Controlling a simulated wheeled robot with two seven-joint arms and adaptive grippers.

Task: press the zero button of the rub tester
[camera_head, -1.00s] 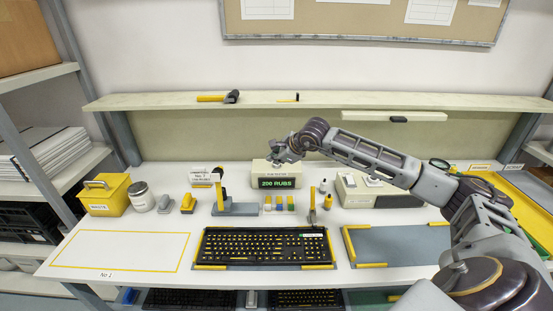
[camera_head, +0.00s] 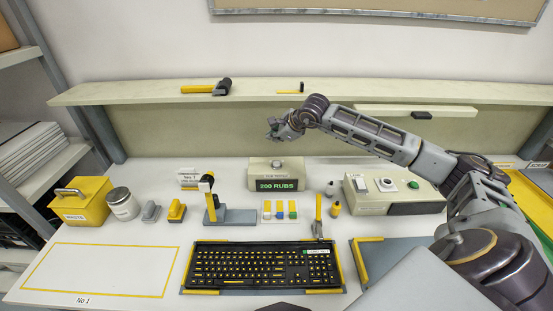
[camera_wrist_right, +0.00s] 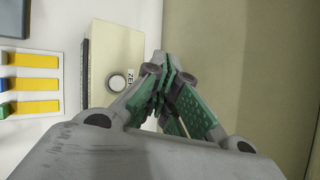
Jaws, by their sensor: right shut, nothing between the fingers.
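The rub tester (camera_head: 258,184) is a cream box at the back of the table. Its green display reads "200 RUBS". On its top is a round pale button (camera_head: 277,163), which also shows in the right wrist view (camera_wrist_right: 117,83) beside a label partly hidden by a finger, reading "ZE…". My right gripper (camera_head: 271,130) is shut and empty, above and behind the tester, with a visible gap to the button. In the right wrist view its green-padded fingers (camera_wrist_right: 163,65) lie just right of the button, not over it. My left gripper is out of view.
A shelf (camera_head: 150,93) runs behind the table at about gripper height. A cream device (camera_head: 368,208) with knobs and a green button stands right of the tester. Small bottles, colour samples (camera_head: 280,210) and a keyboard (camera_head: 263,266) lie in front.

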